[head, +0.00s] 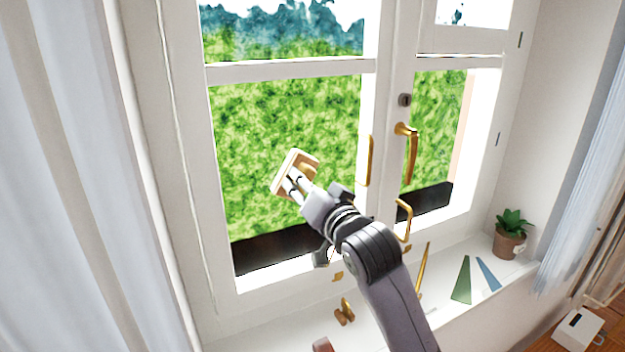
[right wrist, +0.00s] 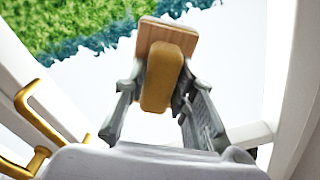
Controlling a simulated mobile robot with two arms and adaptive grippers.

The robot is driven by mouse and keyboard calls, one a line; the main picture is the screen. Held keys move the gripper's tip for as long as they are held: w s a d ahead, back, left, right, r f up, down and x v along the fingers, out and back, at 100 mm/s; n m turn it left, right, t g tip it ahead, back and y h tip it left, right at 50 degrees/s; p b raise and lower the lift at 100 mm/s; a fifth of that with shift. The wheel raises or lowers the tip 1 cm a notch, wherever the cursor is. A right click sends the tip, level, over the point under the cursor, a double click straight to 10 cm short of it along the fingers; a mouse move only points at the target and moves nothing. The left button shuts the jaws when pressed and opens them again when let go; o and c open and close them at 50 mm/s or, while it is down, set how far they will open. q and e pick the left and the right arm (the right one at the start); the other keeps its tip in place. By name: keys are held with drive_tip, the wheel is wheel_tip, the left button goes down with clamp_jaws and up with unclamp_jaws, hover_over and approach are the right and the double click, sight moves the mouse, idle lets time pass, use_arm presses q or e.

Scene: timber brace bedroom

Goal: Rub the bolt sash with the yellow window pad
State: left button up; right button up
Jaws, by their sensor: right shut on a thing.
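My right gripper (head: 296,184) is shut on the yellow window pad (head: 287,170), up in front of the left window sash (head: 230,160). In the right wrist view the pad shows a yellow grip (right wrist: 163,78) between the fingers and a wood-coloured plate (right wrist: 172,33) beyond it. The pad is tilted and overlaps the left sash's large lower pane. I cannot tell whether it touches the glass. A slim brass bar (head: 370,160) stands upright at that sash's right edge. The right sash (head: 440,130) carries a brass lever handle (head: 411,150). My left gripper is out of view.
Curtains hang on both sides. A white box (head: 578,330) stands at lower right.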

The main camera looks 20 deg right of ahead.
drive_tip(key=shift+a+p, duration=0.35)
drive_tip(key=shift+a, duration=1.65)
drive_tip(key=shift+s+a+p, duration=0.1)
drive_tip(key=shift+a+p, duration=0.4)
drive_tip(key=shift+a, duration=1.25)
drive_tip(key=shift+d, duration=0.1)
drive_tip(key=s, duration=0.6)
drive_tip(key=shift+s+d, duration=0.1)
